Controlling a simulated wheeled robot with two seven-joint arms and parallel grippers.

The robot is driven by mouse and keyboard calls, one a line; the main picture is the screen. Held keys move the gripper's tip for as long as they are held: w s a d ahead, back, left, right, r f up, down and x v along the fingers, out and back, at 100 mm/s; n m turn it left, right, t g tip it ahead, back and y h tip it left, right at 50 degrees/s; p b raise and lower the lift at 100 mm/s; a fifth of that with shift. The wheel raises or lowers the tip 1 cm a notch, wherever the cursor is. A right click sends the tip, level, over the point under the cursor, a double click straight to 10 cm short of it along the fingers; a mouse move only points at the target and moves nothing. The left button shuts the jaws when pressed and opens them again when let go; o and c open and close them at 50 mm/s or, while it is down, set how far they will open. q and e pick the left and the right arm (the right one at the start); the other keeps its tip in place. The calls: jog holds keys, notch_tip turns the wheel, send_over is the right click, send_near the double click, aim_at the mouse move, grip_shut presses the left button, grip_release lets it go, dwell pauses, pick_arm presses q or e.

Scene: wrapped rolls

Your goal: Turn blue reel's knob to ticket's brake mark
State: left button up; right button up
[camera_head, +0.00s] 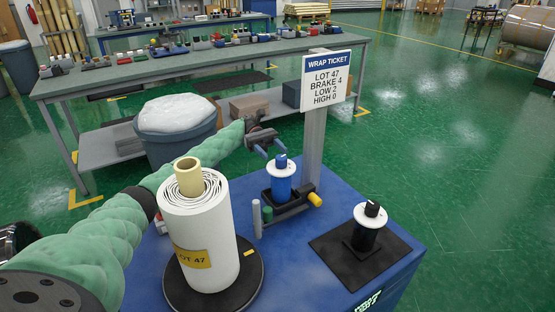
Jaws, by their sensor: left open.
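The blue reel (281,188) stands in a dark holder on the blue cabinet top, with a white dial disc and a small dark blue knob (281,160) on top. The dial's marks are too small to read. My left gripper (271,149) is open and empty, just behind and above the knob, its fingers pointing down toward it; I cannot tell whether they touch it. The wrap ticket (328,80) on a grey post reads LOT 47, BRAKE 4, LOW 2, HIGH 0. My right gripper is out of view.
A white wrapped roll (202,235) labelled LOT 47 stands on a black turntable, close to my left arm. A black reel (366,236) with a white disc stands on a dark mat at right. A grey bin (180,150) and a workbench (90,82) are behind.

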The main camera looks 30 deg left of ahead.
pick_arm(q)
jog(key=shift+b+v, duration=0.4)
jog(key=shift+v, duration=0.65)
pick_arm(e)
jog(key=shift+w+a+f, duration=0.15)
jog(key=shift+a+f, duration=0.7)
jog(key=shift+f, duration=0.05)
pick_arm(q)
jog(key=shift+o, duration=0.3)
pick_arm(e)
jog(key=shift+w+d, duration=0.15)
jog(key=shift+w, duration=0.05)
